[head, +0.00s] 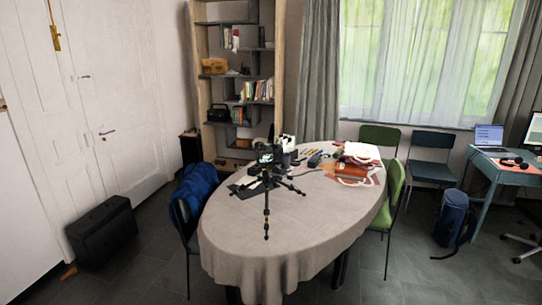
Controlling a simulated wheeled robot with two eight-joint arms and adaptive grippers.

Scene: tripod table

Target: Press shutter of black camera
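The black camera (266,154) sits upright on a small black tripod (267,192). Its lit rear screen faces me. The tripod stands on an oval table (250,245) with a beige cloth, near the table's middle-left. The shutter button is too small to make out at this distance. Neither of my grippers shows in the head view.
Small items lie behind the camera, and red and white bags (352,170) are at the table's right. A blue jacket (196,188) hangs on the left chair. A green chair (393,191) stands right. A black case (101,231) is on the floor.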

